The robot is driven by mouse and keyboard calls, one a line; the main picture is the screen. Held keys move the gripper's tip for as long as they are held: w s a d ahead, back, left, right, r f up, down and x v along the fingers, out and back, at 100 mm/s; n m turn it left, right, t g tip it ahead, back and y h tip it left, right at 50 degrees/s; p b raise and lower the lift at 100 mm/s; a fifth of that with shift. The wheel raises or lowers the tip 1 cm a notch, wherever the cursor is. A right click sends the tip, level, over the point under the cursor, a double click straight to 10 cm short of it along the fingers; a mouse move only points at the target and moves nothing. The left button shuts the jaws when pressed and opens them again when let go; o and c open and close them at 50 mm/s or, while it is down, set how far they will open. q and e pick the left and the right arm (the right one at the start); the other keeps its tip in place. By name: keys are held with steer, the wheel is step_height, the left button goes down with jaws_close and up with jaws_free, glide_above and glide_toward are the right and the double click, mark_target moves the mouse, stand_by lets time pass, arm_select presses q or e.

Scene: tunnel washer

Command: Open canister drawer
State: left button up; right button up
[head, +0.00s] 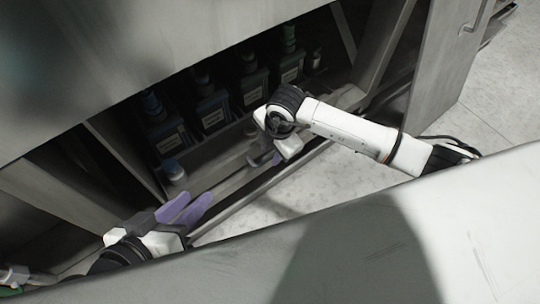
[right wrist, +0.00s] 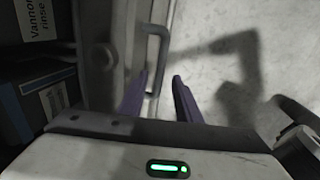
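The canister drawer (head: 215,168) is a grey tray low in the open cabinet, holding several dark labelled canisters (head: 212,108). A grey bar handle (right wrist: 163,52) on its front shows in the right wrist view. My right gripper (right wrist: 160,76) is open, with purple fingers apart and the handle's lower part appearing between them; contact cannot be told. In the head view, the right gripper (head: 277,158) is at the drawer front, its fingers mostly hidden by its wrist. My left gripper (head: 198,196) is open and empty, its purple fingers near the drawer's left front corner.
An open cabinet door (head: 447,50) with a handle is at the right. A large pale panel (head: 350,250) crosses the foreground. Bare floor (head: 285,190) lies in front of the drawer.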

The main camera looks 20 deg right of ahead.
steer(key=shift+w+a+f, duration=0.1)
steer(key=shift+w+f, duration=0.1)
steer(key=shift+f, duration=0.7)
arm_select(q)
steer(key=shift+w+d+r, duration=0.1)
steer(key=shift+d+r, duration=0.2)
steer(key=shift+r, duration=0.25)
arm_select(e)
steer(key=shift+f, duration=0.1)
steer(key=shift+c, duration=0.3)
jaws_close()
